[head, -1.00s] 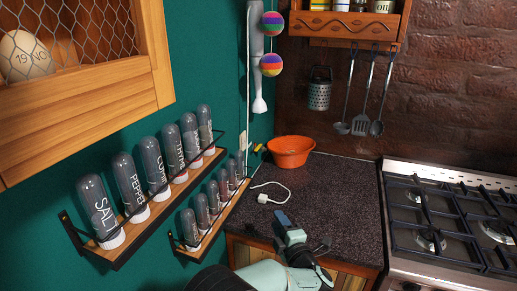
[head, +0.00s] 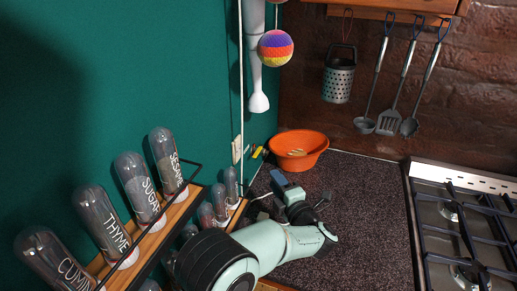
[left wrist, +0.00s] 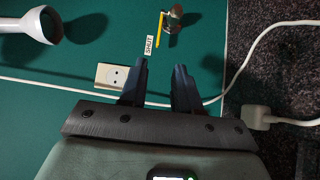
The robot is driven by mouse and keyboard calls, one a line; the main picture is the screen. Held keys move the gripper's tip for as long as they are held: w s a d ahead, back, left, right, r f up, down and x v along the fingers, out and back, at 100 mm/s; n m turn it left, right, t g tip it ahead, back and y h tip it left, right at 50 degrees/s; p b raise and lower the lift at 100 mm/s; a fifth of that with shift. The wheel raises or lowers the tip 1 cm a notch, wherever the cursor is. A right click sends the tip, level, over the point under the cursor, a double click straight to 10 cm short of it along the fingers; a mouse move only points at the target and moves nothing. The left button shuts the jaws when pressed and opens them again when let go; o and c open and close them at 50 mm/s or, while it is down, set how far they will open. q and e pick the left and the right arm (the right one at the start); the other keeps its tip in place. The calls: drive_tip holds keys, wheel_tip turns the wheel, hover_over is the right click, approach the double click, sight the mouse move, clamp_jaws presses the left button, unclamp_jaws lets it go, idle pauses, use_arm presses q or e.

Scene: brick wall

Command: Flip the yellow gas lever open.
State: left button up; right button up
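The yellow gas lever (left wrist: 161,27) shows in the left wrist view on a brass valve on the green wall, beside a small label reading SHUT (left wrist: 149,44). In the head view the lever (head: 257,152) is a small yellow piece on the wall, left of the orange bowl. My left gripper (left wrist: 158,64) has its two dark fingers apart with nothing between them. Its tips are below the lever in the left wrist view, apart from it. In the head view my left arm reaches over the counter toward that wall. My right gripper is in neither view.
A wall socket (left wrist: 112,76) and a white cord (left wrist: 60,84) lie near the fingers. A plug (left wrist: 257,117) is at the right. An orange bowl (head: 297,150) stands on the dark counter. Spice racks (head: 160,235) line the left wall. A stove (head: 470,230) is right.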

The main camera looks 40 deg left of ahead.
sight(257, 155)
use_arm(q)
drive_tip(key=p+x, duration=0.2)
drive_tip(key=x, duration=1.1)
drive_tip(key=shift+p, duration=0.35)
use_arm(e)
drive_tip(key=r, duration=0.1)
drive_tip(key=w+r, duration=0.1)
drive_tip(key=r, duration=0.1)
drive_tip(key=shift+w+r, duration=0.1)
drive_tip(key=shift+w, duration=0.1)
use_arm(q)
drive_tip(key=shift+r, duration=0.1)
clamp_jaws()
